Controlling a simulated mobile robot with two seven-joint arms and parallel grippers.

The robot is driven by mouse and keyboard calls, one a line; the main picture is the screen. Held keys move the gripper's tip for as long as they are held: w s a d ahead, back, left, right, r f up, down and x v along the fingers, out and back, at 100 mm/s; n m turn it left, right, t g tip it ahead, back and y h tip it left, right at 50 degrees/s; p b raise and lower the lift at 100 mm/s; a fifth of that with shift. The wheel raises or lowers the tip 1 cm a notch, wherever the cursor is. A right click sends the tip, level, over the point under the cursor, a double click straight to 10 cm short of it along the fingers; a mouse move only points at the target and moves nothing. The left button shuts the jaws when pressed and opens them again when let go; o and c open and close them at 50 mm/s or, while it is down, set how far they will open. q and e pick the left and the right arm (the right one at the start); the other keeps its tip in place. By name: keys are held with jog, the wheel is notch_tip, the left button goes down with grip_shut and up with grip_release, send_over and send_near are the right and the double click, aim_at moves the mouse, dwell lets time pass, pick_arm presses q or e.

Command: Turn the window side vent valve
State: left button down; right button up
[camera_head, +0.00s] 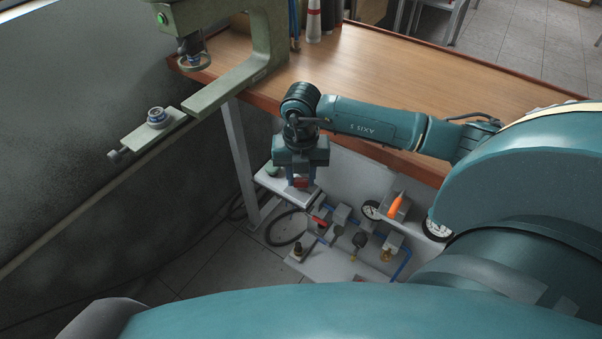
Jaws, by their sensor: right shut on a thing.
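My right gripper (300,184) points down over the window-side end of the pneumatic panel, below the bench's front edge. It is shut on a small red valve handle (301,183) that shows between its blue fingers; the valve body under it is mostly hidden. A second red lever (318,221) shows on the panel just below and to the right, apart from the gripper. My left gripper is not in view.
The grey panel (335,262) carries blue tubing, fittings, an orange-tipped part (397,204) and two round gauges (437,230). A wooden bench (400,80) stands behind. A green machine (235,85) stands at upper left. My own arm covers the lower right.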

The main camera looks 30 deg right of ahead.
aim_at(301, 179)
jog(key=m+p, duration=0.1)
jog(key=m, duration=0.5)
jog(key=shift+m, duration=0.3)
dwell(0.4)
jog(key=o, duration=1)
notch_tip(301, 179, up, 13)
jog(key=shift+r, duration=0.15)
dwell(0.3)
